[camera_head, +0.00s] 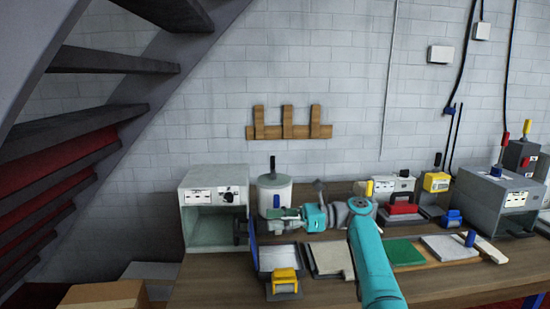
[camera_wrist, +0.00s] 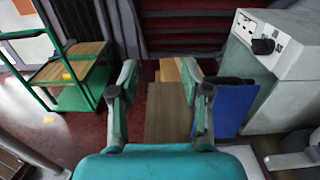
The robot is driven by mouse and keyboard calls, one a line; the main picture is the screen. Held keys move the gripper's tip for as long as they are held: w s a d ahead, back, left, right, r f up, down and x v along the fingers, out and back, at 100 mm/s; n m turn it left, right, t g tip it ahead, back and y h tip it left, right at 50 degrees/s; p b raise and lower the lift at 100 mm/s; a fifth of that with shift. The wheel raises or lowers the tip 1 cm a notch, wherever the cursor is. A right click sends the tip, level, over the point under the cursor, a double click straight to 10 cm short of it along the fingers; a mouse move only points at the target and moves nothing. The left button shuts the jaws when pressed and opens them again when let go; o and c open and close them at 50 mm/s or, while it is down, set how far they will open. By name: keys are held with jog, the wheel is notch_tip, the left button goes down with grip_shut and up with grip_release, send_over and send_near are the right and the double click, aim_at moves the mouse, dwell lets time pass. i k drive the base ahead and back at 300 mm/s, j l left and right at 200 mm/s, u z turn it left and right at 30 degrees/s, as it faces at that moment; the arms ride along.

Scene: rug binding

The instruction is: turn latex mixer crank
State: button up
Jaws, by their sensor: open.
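A white cylindrical pot (camera_head: 275,197) with a dark upright handle (camera_head: 272,163) on its lid stands at the back left of the bench in the head view. It looks like the latex mixer, and the handle may be its crank; I cannot tell for sure. My gripper (camera_head: 284,215) points left in front of the pot and hides part of its lower side. In the wrist view my gripper (camera_wrist: 166,88) is open, with nothing between its fingers. The pot does not show in the wrist view.
A grey box (camera_head: 213,180) with a black knob stands left of the pot; it also shows in the wrist view (camera_wrist: 272,85). A blue raised panel (camera_wrist: 237,108) stands close right of my gripper. A green mat (camera_head: 404,253) and several tools occupy the bench's right.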

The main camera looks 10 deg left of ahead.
aim_at(274, 175)
jog(key=i, duration=1.15)
jog(key=i+j, duration=0.25)
jog(key=j, duration=0.3)
